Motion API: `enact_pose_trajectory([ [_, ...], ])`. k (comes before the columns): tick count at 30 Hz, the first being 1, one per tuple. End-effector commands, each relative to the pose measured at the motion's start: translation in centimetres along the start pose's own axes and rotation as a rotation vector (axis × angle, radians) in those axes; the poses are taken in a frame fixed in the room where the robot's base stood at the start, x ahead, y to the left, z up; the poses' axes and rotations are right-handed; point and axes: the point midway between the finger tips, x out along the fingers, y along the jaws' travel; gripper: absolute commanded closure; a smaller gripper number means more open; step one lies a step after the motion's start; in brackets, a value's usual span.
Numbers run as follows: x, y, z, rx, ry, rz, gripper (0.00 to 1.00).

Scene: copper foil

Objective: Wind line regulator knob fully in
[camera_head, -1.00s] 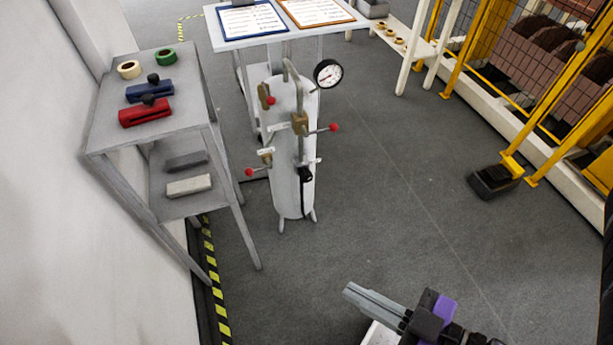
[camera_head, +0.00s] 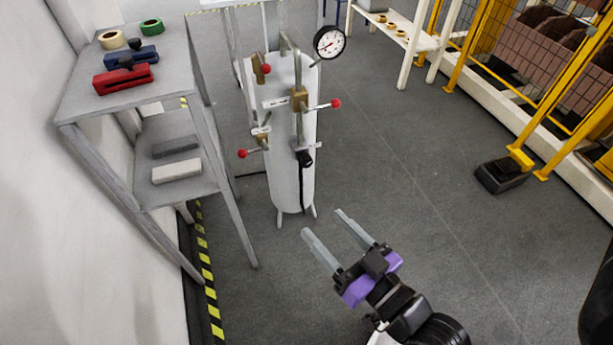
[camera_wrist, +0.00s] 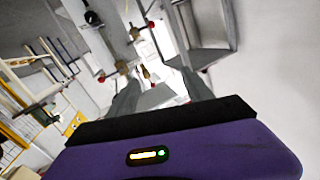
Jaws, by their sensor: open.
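A white cylinder (camera_head: 285,175) stands upright on short legs at the centre of the head view. It carries brass fittings (camera_head: 299,99), levers with red ball ends (camera_head: 335,104) and a round dial gauge (camera_head: 330,42) on a bent pipe. A small black part (camera_head: 305,158) sits on its front; I cannot tell which part is the line regulator knob. My gripper (camera_head: 323,223) is open and empty, low in front of the cylinder and apart from it. In the wrist view the fingers (camera_wrist: 160,88) point toward the fittings, with a brass fitting (camera_wrist: 122,66) beyond them.
A grey shelf stand (camera_head: 75,100) on the left holds tape rolls (camera_head: 111,39), a red block (camera_head: 123,79) and a blue one. A yellow fence (camera_head: 560,120) and a black-footed post (camera_head: 502,175) stand on the right. The floor between is clear.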

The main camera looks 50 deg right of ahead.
Motion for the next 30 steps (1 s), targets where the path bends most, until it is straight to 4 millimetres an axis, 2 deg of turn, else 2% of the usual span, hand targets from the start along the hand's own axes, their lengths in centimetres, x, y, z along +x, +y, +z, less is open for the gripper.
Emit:
enact_pose_trajectory([
  [1,2.1,1.6,2.6,0.023,0.033,0.036,0.41],
  [6,8.3,6.3,6.7,0.088,0.105,0.138,0.41],
  [12,15.6,12.5,10.5,0.137,0.165,0.239,0.41],
  [16,19.6,15.9,12.2,0.151,0.174,0.282,0.41],
  [18,21.1,17.0,13.0,0.149,0.163,0.294,0.41],
  [20,21.9,17.2,13.7,0.141,0.143,0.295,0.41],
  [23,21.9,17.3,15.5,0.116,0.099,0.296,0.41],
  [30,22.2,17.2,15.7,0.020,0.078,0.296,0.41],
])
